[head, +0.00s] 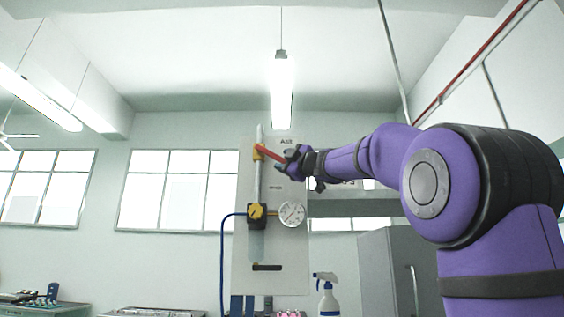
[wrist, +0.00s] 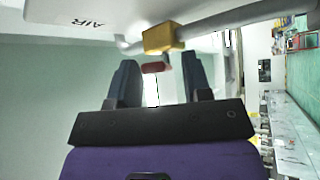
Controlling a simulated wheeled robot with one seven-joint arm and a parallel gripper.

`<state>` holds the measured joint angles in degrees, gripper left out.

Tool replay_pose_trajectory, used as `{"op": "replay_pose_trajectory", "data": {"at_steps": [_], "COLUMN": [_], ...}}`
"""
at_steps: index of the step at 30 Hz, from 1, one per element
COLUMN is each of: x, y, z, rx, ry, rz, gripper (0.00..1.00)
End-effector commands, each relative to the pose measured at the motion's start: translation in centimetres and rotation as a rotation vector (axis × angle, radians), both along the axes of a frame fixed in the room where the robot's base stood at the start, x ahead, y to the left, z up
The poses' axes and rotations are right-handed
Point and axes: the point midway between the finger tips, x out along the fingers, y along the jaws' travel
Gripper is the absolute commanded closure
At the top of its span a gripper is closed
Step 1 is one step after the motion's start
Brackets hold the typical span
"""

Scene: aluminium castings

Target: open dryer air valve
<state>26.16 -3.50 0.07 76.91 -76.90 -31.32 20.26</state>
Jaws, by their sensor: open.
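The air valve has a yellow body (head: 259,152) on a vertical pipe and a red lever (head: 270,153) that slants down to the right. In the wrist view the yellow body (wrist: 163,38) sits on the pipe, with the red lever's end (wrist: 155,67) below it. My gripper (head: 290,157) is at the lever's right end. In the wrist view my gripper (wrist: 160,70) is open, its two fingers on either side of the lever end with gaps visible. Whether either finger touches the lever I cannot tell.
The white panel (head: 243,270) also carries a round gauge (head: 292,213), a yellow-and-black regulator (head: 256,213) and a blue hose (head: 222,260). A spray bottle (head: 327,297) stands below right, near a grey cabinet (head: 385,270). A shelf (head: 350,207) runs right of the panel.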

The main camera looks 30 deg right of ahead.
Motion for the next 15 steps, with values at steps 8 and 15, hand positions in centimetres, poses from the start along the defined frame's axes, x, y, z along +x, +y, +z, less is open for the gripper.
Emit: {"op": "replay_pose_trajectory", "data": {"at_steps": [8, 15], "x": [1.6, 1.7], "y": [0.2, 0.2], "z": [0.6, 0.6], "rx": [0.0, -0.001], "ry": [-0.001, 0.0], "rz": [0.0, 0.0], "gripper": [0.55, 0.55]}}
